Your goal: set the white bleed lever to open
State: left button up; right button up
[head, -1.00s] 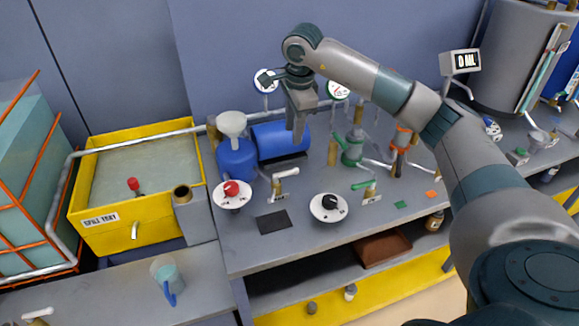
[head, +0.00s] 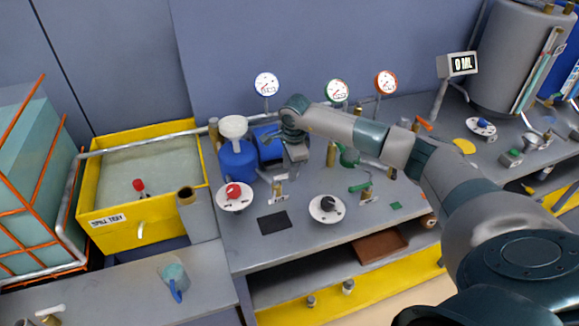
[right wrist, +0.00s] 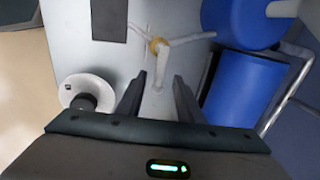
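The white bleed lever sits on a small brass valve on the bench; in the head view the valve (head: 278,189) shows just left of and below my right gripper (head: 295,166), which partly covers the lever. In the right wrist view, the white lever (right wrist: 159,73) runs down from the brass collar (right wrist: 157,45) toward the space between the two fingers. My right gripper (right wrist: 159,92) is open, with its fingertips apart on either side of the lever's free end. I see no contact. My left gripper is not in view.
A white dial with a black knob (head: 326,207) stands close to the right, one with a red knob (head: 235,196) to the left. Blue tanks (head: 237,160) stand behind. A black mat (head: 273,223) lies in front. A green-handled valve (head: 362,188) is further right.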

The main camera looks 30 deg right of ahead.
jog(key=shift+w+f, duration=0.1)
jog(key=shift+f, duration=0.5)
jog(key=shift+c, duration=0.6)
grip_shut()
